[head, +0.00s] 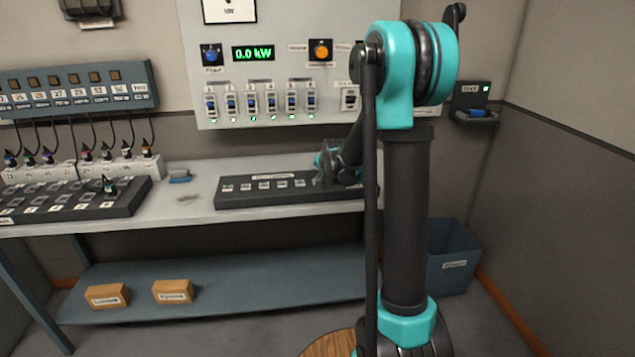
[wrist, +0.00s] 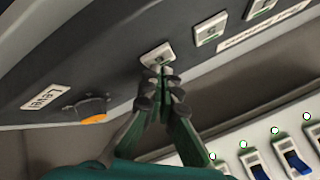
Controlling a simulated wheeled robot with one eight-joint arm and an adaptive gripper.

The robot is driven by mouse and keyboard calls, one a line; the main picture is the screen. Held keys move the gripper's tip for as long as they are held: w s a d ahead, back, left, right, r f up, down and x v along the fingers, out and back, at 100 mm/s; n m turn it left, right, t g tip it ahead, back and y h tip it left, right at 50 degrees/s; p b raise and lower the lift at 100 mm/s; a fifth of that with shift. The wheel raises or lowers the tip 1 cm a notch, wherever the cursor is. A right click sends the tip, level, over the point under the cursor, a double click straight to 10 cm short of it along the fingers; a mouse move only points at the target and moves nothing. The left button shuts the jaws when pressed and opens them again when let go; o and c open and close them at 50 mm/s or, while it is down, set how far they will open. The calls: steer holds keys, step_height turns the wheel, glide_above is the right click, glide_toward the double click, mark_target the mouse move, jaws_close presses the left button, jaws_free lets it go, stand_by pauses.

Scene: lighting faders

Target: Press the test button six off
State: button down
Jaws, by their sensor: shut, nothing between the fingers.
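The dark test panel (head: 262,199) lies on the bench, with a row of pale square buttons along its top. My gripper (head: 319,180) is shut and empty at the right end of that row. In the wrist view my gripper (wrist: 160,72) has its fingertips together at the lower edge of the end button (wrist: 157,55), which fits test button six. The tips seem to touch it or hover just over it; I cannot tell which. Its number is not readable. In the head view my gripper and arm cover this end of the panel.
A knob with an orange mark (wrist: 90,110) sits beside the end button, near a LEVEL label (wrist: 45,97). Neighbouring buttons (wrist: 210,29) lie to the right. Blue breaker switches (head: 251,103) with green lights are on the wall cabinet behind. A fader desk (head: 75,207) stands at left.

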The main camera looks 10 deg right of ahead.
steer(key=shift+r, duration=3.05)
